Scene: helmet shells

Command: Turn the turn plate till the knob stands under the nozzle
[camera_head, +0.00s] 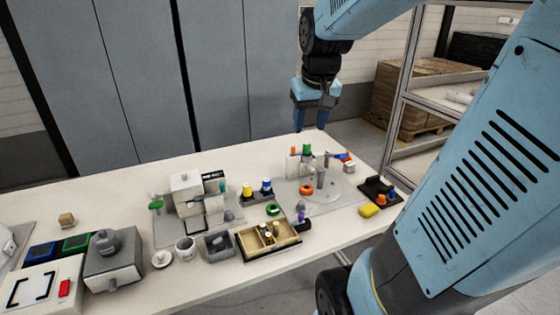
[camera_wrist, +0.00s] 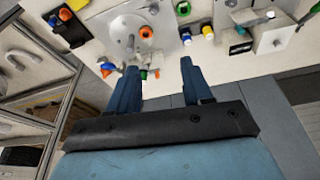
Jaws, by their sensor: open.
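The pale round turn plate (camera_head: 337,193) lies on a grey base at the right part of the table; it also shows in the wrist view (camera_wrist: 117,43). A grey upright post (camera_head: 320,179) stands at the plate and shows as a grey peg in the wrist view (camera_wrist: 130,42). I cannot tell whether this is the knob or the nozzle's stand. A blue piece (camera_head: 337,155) sits behind it, too small to identify. My gripper (camera_head: 323,128) hangs above the table's back edge, behind and above the plate. In the wrist view its blue fingers (camera_wrist: 160,68) are apart and empty.
A green-topped item (camera_head: 307,150) stands behind. Space above the plate looks clear.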

